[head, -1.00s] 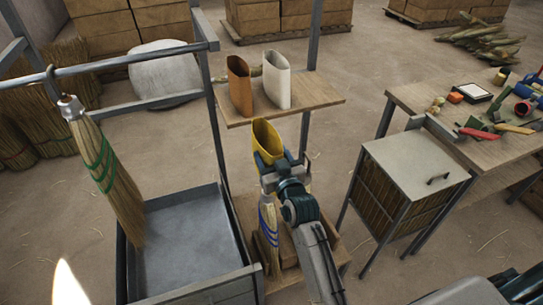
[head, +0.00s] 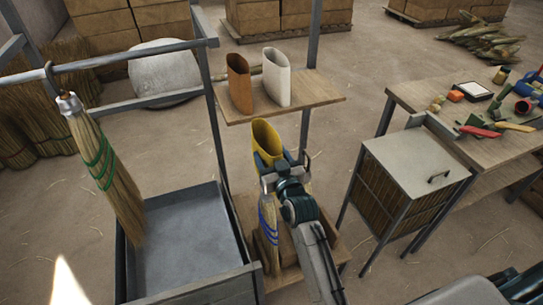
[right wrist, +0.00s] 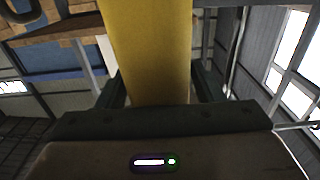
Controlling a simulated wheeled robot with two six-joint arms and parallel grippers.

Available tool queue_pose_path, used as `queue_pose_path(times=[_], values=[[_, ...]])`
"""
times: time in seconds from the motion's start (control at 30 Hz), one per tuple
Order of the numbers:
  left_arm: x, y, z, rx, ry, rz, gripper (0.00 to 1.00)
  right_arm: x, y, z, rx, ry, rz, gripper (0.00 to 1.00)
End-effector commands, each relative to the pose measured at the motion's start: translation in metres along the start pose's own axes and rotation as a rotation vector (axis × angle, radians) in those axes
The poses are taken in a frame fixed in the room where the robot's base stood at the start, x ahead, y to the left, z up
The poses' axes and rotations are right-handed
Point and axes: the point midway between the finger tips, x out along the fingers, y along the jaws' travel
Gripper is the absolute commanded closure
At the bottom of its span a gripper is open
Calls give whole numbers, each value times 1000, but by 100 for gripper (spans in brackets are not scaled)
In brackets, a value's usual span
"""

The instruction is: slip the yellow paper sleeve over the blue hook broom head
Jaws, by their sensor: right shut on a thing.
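The yellow paper sleeve (head: 266,138) stands upright with its open mouth up, in the middle of the head view. My right gripper (head: 272,168) is shut on the sleeve's lower part. In the right wrist view the sleeve (right wrist: 152,50) rises between the two fingers. A broom head with blue bands (head: 267,222) shows just below and left of the gripper, bristles down. Its top is hidden behind the gripper, so I cannot tell how it meets the sleeve. My left gripper is not in view.
A brown sleeve (head: 239,84) and a white sleeve (head: 276,78) stand on a small wooden shelf (head: 318,88) behind. A green-banded broom (head: 108,170) hangs from the rail at left, over a grey metal bin (head: 185,235). A cabinet (head: 415,160) and a cluttered workbench stand at right.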

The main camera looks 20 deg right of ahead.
Motion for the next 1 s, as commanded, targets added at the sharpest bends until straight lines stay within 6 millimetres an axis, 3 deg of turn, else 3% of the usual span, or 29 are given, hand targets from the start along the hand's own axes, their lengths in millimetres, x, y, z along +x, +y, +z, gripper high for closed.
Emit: queue_pose_path(times=[1.0], values=[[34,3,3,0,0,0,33,-2,0,53,0,-1,0,61]])
